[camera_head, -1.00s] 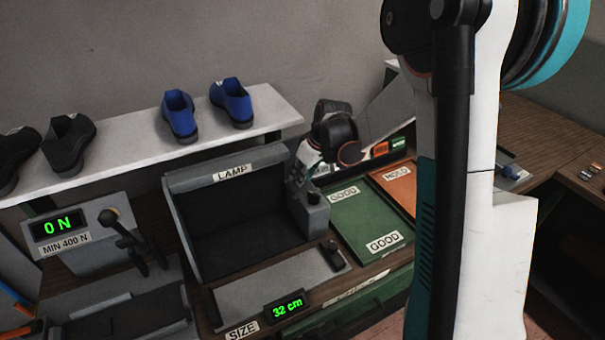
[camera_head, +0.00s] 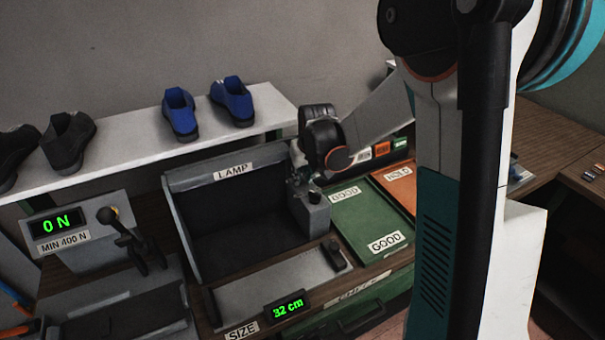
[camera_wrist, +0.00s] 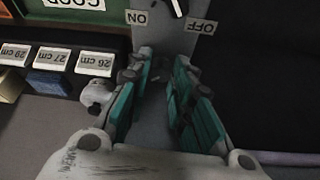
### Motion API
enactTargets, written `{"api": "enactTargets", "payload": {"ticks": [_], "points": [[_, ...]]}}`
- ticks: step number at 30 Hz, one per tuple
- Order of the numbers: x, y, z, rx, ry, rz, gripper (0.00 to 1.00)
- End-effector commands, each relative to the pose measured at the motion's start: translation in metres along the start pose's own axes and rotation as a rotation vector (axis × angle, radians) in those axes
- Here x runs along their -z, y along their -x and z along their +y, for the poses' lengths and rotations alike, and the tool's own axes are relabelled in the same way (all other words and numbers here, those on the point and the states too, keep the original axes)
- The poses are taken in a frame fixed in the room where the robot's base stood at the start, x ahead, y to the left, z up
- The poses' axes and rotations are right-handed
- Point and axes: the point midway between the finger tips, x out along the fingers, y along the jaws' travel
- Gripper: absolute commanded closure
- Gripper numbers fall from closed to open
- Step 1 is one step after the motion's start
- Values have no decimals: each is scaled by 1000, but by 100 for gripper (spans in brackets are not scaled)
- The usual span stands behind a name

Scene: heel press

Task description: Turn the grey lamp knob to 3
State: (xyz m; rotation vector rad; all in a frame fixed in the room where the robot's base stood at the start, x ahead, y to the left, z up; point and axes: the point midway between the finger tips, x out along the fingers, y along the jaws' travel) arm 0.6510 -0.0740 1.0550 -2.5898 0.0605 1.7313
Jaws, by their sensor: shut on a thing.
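The lamp box (camera_head: 240,165) with its LAMP label stands mid-bench in the head view. A grey control column (camera_head: 309,213) stands at its right side. My gripper (camera_head: 299,183) is at the top rear of this column, small and partly hidden by my own wrist. In the wrist view my gripper (camera_wrist: 163,66) has its teal-padded fingers on either side of the grey housing, shut on the grey lamp knob. The knob is mostly hidden between the fingers, and its setting cannot be read. A switch (camera_wrist: 176,8) sits beyond the fingertips, between ON and OFF labels.
Blue shoes (camera_head: 232,101) stand on the white shelf (camera_head: 140,134) behind. A size gauge (camera_head: 285,307) reads 32 cm in front. Size-labelled boxes (camera_wrist: 52,82) show in the wrist view.

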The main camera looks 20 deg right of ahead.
Motion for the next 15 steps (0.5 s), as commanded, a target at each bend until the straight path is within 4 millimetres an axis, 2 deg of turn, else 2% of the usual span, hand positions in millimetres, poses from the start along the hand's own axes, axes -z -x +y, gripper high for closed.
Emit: {"api": "enactTargets", "payload": {"ticks": [10, 11, 12, 15], "points": [[1, 0, 0, -1, -3, 1, 100], [1, 0, 0, -1, -3, 1, 75], [1, 0, 0, -1, -3, 1, 70], [0, 0, 0, -1, -2, 1, 70]]}}
